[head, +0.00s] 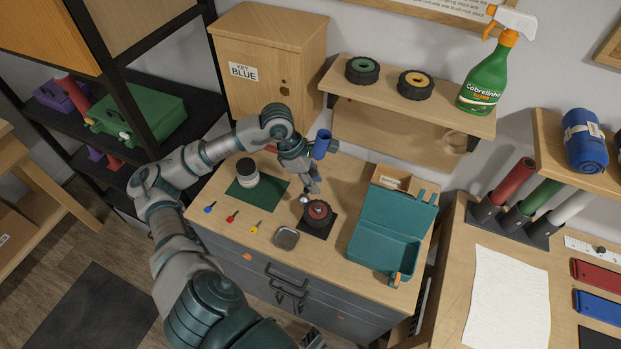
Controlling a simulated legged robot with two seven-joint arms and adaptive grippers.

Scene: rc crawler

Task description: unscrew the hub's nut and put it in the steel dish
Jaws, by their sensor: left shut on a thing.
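My left gripper (309,188) points down just behind and left of the hub. It is shut on a small shiny piece, which looks like the nut (304,199), held at its fingertips and apart from the dish. The hub (318,212), a dark wheel with a red centre, sits on a black mat on the workbench. The steel dish (286,238), small and square with rounded corners, lies to the left and front of the hub and looks empty. My right gripper is not in view.
A teal open case (385,246) stands right of the hub. Blue, red and yellow keys (232,216) lie left of the dish. A jar (247,172) stands on a green mat. A blue cup-like thing (321,146) is behind my gripper. A shelf with two wheels (363,70) overhangs the back.

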